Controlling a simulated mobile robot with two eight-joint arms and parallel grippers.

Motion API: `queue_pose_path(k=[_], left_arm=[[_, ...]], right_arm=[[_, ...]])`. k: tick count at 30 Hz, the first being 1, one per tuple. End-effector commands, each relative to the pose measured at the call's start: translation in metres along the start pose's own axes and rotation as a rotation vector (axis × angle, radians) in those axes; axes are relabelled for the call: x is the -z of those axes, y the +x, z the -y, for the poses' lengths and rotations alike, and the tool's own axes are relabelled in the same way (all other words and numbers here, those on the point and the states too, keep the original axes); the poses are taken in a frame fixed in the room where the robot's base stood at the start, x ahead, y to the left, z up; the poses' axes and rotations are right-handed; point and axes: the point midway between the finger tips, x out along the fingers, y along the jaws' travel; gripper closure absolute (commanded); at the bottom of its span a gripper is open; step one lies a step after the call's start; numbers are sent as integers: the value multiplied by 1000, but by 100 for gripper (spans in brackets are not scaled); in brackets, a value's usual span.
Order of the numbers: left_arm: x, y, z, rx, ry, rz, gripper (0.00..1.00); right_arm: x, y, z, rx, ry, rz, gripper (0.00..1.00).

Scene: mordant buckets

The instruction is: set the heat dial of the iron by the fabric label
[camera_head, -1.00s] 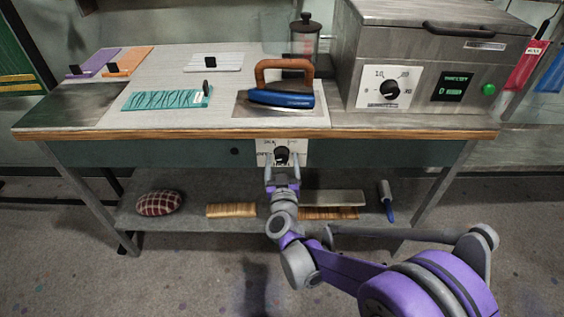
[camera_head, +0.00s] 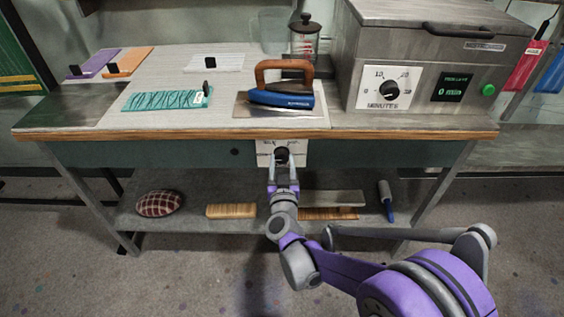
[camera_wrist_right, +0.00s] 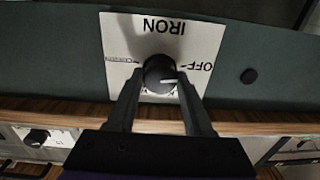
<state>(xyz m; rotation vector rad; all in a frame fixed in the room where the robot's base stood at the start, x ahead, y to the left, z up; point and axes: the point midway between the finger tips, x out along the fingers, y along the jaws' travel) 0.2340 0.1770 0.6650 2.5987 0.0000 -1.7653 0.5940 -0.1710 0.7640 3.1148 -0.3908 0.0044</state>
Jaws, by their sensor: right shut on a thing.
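The iron's heat dial is a black knob (camera_head: 281,153) on a white plate (camera_head: 298,153) on the table's front. My right gripper (camera_head: 282,163) is shut on this knob, a finger on each side. In the right wrist view the knob (camera_wrist_right: 160,73) has a white pointer mark aimed right, near the word OFF; the plate (camera_wrist_right: 120,40) reads IRON, upside down. Other dial words are partly hidden or too small to read. The blue iron (camera_head: 282,99) with a wooden handle rests on a plate on the table. A teal patterned cloth (camera_head: 155,101) bears a small white label (camera_head: 198,99), unreadable here.
A grey machine (camera_head: 430,60) with a minutes dial stands at the right, beside a glass jar (camera_head: 303,42). Purple (camera_head: 95,62), orange (camera_head: 130,62) and white (camera_head: 225,63) cloths lie at the back. A pincushion (camera_head: 159,203) and wooden blocks sit on the lower shelf.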

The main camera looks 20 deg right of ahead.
Motion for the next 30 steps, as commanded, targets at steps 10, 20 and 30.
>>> queue_pose_path(k=[10,20,30], left_arm=[[1,-4,0,0,0,-1,50],[2,-7,0,0,0,-2,50],[2,-11,0,0,0,-3,50]], right_arm=[[0,0,1,-1,292,-9,100],[0,0,1,-2,606,-19,100],[0,0,1,-3,928,-28,100]])
